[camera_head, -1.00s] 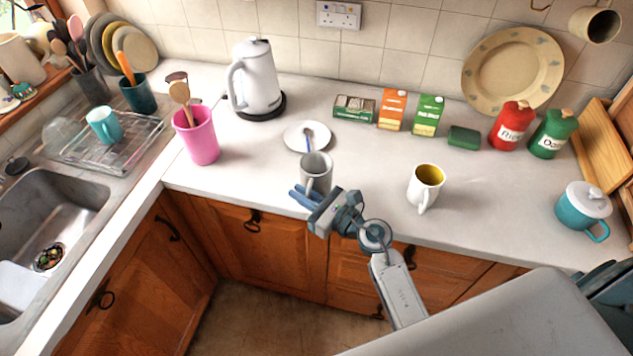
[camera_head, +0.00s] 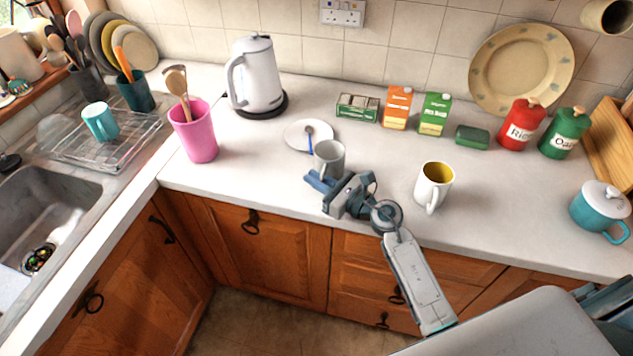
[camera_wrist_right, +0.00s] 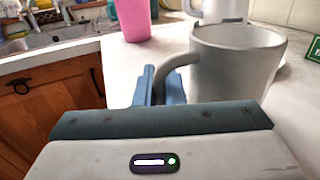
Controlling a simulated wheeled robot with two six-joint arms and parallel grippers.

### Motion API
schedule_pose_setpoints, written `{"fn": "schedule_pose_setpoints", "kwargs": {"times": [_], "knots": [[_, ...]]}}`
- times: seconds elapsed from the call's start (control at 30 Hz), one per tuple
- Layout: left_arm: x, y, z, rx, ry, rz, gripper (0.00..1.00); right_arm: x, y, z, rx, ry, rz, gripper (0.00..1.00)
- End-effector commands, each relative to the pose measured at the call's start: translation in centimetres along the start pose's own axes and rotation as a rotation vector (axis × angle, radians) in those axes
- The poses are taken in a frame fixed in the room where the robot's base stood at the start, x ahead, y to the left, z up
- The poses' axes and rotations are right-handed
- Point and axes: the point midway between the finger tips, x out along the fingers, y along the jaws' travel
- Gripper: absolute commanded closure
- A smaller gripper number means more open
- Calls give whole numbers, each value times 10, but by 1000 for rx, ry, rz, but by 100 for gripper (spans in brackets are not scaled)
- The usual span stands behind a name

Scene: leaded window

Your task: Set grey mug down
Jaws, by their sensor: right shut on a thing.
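The grey mug (camera_head: 329,158) is upright at the front part of the white worktop (camera_head: 260,180), just in front of a small white plate. In the head view I cannot tell whether its base touches the worktop. My right gripper (camera_head: 318,180) is shut on the mug's handle, at the mug's near left side. In the right wrist view the mug (camera_wrist_right: 235,65) fills the upper right, and the blue fingers (camera_wrist_right: 160,88) are around its handle. The mug's base is hidden behind the gripper. My left gripper is not in view.
The white plate (camera_head: 296,137) holds a blue-handled spoon. A white mug (camera_head: 433,186) with yellow inside stands to the right. A pink utensil pot (camera_head: 195,138) and a white kettle (camera_head: 256,78) stand to the left and behind. Worktop between the two mugs is clear.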

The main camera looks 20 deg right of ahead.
Motion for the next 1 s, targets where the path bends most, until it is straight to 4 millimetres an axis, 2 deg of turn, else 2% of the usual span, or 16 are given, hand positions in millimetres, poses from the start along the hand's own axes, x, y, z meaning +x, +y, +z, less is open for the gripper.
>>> {"fn": "schedule_pose_setpoints", "kwargs": {"times": [0.17, 0.2, 0.3, 0.67, 0.77, 1.0], "knots": [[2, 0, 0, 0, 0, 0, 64, 0, 0, -2, 0, -1, 0, 100], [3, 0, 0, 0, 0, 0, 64, 0, 0, -3, 1, 0, 0, 89], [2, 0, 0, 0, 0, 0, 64, 0, 0, -2, 1, 0, 0, 69], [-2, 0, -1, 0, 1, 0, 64, 0, 0, 2, 0, 0, 0, 69], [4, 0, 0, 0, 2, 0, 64, -11, 0, -2, -1, 2, -1, 69], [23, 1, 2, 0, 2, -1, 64, -62, 0, -5, -5, 5, 3, 69]]}}
